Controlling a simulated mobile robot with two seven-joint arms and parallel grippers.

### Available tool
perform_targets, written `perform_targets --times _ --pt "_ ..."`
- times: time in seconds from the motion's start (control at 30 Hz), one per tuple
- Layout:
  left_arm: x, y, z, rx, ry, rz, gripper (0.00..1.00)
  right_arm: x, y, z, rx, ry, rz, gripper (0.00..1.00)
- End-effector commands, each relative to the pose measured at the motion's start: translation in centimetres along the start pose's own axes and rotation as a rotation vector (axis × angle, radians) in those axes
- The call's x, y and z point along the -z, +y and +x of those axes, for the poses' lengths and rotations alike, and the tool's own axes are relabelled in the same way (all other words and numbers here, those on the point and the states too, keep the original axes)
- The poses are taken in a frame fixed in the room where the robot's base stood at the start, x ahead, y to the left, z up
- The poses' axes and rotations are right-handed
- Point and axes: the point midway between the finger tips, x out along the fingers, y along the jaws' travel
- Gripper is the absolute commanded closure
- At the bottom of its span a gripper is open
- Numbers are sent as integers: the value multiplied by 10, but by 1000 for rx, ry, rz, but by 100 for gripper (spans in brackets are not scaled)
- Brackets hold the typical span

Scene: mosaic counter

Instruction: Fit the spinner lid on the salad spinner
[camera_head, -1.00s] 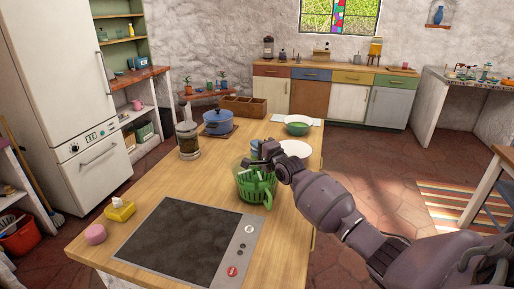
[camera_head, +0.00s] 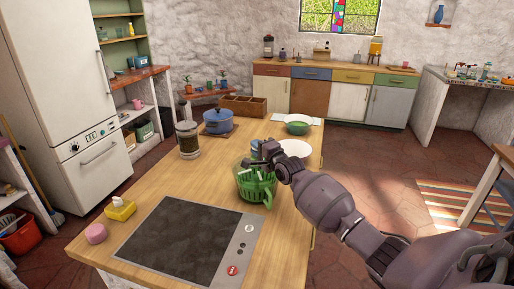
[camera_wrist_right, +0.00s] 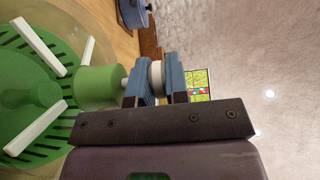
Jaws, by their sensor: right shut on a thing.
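The salad spinner (camera_head: 262,193) is a green, partly see-through bowl with a green handle, standing upright on the wooden counter. Green slotted surfaces and white bars show at its top. My right gripper (camera_head: 262,157) is just above its rim. In the right wrist view, the gripper (camera_wrist_right: 157,78) is shut on a pale round piece beside a green cylinder (camera_wrist_right: 97,87). This appears to be the spinner lid's knob. A green slotted disc with white bars (camera_wrist_right: 38,90) lies left of it. I cannot tell whether the lid is seated. My left gripper is out of view.
A dark cooktop (camera_head: 180,238) lies in front of the spinner. A glass jar (camera_head: 188,140), a blue pot (camera_head: 217,121) and a white plate (camera_head: 296,148) stand farther back. A yellow box (camera_head: 120,210) and pink object (camera_head: 96,233) are at left. Bare counter lies left of the spinner.

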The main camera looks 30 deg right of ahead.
Motion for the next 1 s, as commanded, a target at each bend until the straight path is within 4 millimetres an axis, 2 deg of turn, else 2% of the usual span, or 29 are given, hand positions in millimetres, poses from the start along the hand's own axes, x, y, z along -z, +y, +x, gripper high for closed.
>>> perform_targets --times 0.97,1.0 --pt "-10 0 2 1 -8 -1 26 0 12 0 0 0 0 100" --pt "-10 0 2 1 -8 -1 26 0 12 0 0 0 0 84"
